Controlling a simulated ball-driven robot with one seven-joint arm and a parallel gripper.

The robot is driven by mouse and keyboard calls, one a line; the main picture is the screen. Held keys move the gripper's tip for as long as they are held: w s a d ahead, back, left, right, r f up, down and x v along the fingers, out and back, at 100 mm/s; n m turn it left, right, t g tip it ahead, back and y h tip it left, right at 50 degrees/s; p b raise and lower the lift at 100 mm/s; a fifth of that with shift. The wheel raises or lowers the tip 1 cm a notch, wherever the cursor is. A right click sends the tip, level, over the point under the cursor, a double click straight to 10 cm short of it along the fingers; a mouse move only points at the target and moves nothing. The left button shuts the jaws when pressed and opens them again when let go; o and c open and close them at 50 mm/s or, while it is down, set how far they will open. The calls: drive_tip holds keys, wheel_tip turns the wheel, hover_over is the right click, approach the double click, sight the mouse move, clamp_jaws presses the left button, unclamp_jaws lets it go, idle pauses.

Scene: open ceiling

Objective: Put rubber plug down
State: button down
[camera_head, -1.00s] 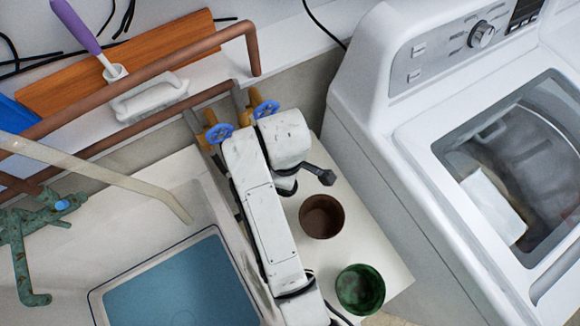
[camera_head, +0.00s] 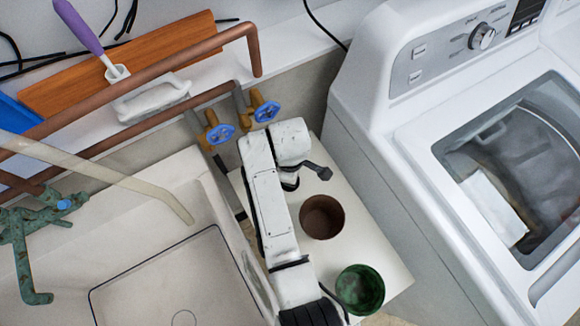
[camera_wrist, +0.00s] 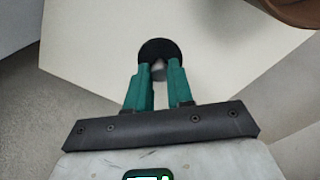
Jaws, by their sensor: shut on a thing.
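The rubber plug (camera_wrist: 159,48) is a black disc with a grey stem, seen in the wrist view. My gripper (camera_wrist: 158,74) has teal fingers shut on its stem. The plug is over the white top (camera_wrist: 215,35) of the stand beside the sink; I cannot tell whether it touches that surface. In the head view the same white top (camera_head: 366,228) shows, but the plug and fingertips cannot be made out behind my arm. The sink basin (camera_head: 140,285) is pale and empty, with a round drain (camera_head: 183,319) at its bottom.
A brown pot (camera_head: 323,217) and a green pot (camera_head: 360,289) stand on the white top; the brown one also shows in the wrist view (camera_wrist: 285,10). A white washing machine (camera_head: 375,165) stands to the right. Blue valves (camera_head: 221,134) and copper pipes (camera_head: 150,82) are behind.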

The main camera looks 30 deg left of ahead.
drive_tip(key=shift+f, duration=0.15)
drive_tip(key=c, duration=1)
unclamp_jaws()
wheel_tip(320, 180, up, 12)
drive_tip(key=shift+r+b, duration=0.2)
drive_tip(key=shift+b, duration=0.15)
